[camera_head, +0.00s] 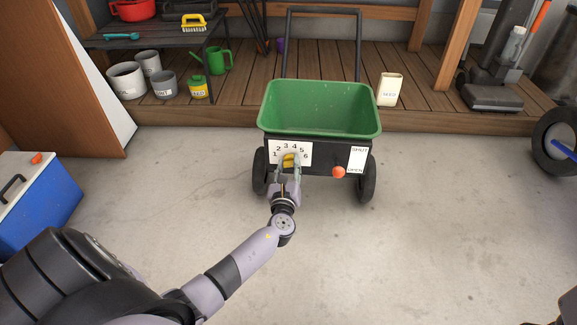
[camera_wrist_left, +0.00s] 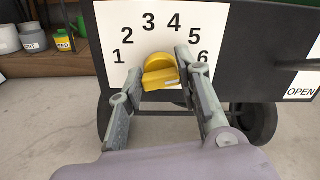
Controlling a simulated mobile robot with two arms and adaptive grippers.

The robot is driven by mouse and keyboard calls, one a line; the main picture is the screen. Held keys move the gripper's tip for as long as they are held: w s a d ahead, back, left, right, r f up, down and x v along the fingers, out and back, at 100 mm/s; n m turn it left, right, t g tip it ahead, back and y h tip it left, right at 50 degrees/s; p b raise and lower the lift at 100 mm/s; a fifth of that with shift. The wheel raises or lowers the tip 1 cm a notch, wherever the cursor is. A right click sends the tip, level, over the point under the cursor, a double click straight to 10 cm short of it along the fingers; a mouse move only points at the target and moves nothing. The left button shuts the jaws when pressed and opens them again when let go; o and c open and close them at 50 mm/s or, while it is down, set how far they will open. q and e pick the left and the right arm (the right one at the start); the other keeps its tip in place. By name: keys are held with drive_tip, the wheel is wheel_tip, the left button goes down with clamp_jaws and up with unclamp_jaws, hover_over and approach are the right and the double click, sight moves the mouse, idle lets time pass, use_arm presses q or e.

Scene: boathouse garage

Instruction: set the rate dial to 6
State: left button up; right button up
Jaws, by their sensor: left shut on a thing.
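The green spreader cart (camera_head: 320,107) stands on the concrete floor and has a white dial plate (camera_head: 275,150) on its front, numbered 1 to 6. The yellow rate dial (camera_wrist_left: 160,72) sits at the middle of the plate, below the numbers. My left gripper (camera_head: 289,163) is at the dial, its two fingers on either side of the yellow knob and shut on it. In the left wrist view the gripper (camera_wrist_left: 162,68) shows a finger at each side of the knob. I cannot tell which number the dial points to. My right gripper is not in view.
An orange knob (camera_head: 338,172) sits beside the SHUT/OPEN plate (camera_head: 357,160) on the cart's right front. A blue cooler (camera_head: 40,200) stands at left. Pots and a green watering can (camera_head: 217,61) are on the deck behind.

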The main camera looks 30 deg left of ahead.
use_arm(q)
drive_tip(key=o, duration=1.1)
drive_tip(key=shift+o, duration=0.2)
drive_tip(key=v, duration=1.2)
